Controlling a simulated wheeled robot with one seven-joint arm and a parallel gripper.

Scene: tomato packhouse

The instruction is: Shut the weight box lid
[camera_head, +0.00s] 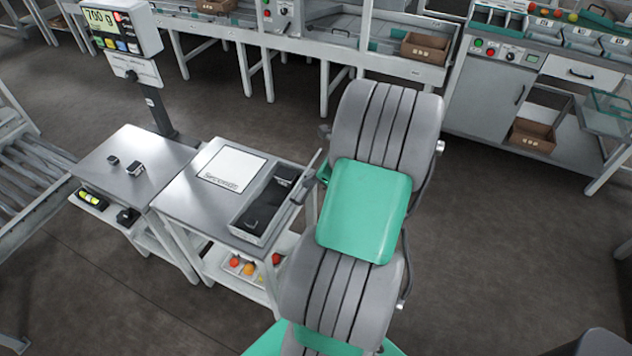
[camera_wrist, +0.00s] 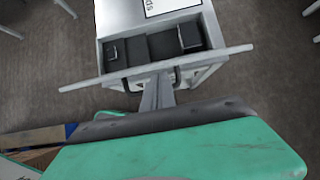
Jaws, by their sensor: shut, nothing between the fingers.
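The weight box (camera_head: 240,229) is a grey tray-like box on the small metal table, with dark foam inside and a dark block in it. Its lid (camera_head: 308,178) stands open, seen nearly edge-on along the side toward my arm. In the wrist view the box (camera_wrist: 101,60) is at top centre, and the lid (camera_wrist: 95,81) is a thin light bar across its near side. My gripper (camera_wrist: 157,92) is shut and empty, just on the near side of the lid. I cannot tell whether it touches the lid.
A white printed sheet (camera_head: 232,168) lies beside the box. Tomatoes (camera_head: 249,268) sit on the lower shelf. Open floor (camera_head: 500,240) lies to the right.

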